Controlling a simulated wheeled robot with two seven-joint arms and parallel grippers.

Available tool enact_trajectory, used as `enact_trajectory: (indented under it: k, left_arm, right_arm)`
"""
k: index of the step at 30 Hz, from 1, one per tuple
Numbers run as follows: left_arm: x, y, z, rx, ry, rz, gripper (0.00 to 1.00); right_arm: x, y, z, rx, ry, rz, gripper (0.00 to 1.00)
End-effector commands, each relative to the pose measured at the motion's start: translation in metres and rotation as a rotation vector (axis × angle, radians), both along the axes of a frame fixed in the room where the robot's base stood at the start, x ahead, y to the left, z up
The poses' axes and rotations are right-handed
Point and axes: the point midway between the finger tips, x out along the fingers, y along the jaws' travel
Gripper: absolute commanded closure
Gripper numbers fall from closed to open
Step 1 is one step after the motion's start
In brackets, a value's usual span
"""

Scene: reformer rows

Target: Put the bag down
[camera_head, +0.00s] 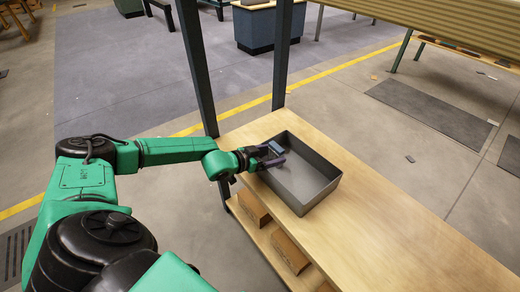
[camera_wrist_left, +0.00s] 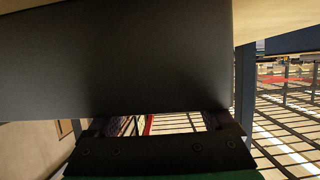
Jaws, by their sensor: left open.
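My left gripper (camera_head: 279,154) is open at the left side of a grey open-topped bin (camera_head: 325,193), its fingers over the bin's near-left rim. A small blue-grey patch shows at the upper finger; I cannot tell whether it is part of the finger or a separate thing. In the left wrist view the two fingers (camera_wrist_left: 160,124) stand apart, and a large dark grey surface fills much of the picture above them. I cannot make out a bag in either view. My right gripper is not in view.
The bin stands on a wooden bench top (camera_head: 400,237), bare to its right. Brown boxes (camera_head: 289,252) sit on the shelf below. Dark posts (camera_head: 282,55) rise at the bench's far end. A blue-grey counter (camera_head: 262,30) stands farther back on open floor.

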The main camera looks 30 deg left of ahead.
Motion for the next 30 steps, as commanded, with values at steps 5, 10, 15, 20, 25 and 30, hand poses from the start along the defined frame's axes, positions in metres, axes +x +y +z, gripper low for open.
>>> enact_trajectory:
  k: [5,10,15,20,25,30]
  left_arm:
    - [-0.017,0.007,0.017,0.000,0.003,0.002,0.13]
    - [-0.044,0.016,0.034,0.000,0.003,0.002,0.13]
    - [-0.074,0.025,0.051,0.000,0.003,0.001,0.13]
    - [-0.093,0.031,0.059,-0.003,0.000,0.002,0.13]
    - [-0.104,0.035,0.058,-0.001,-0.003,0.001,0.13]
    - [-0.104,0.035,0.055,-0.001,-0.005,0.001,0.13]
  right_arm:
    - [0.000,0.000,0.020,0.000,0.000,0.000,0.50]
    - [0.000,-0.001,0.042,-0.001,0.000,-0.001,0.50]
    - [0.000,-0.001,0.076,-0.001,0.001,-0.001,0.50]
    - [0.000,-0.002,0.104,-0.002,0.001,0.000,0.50]
    - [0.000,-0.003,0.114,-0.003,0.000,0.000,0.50]
    - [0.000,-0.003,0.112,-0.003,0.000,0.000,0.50]
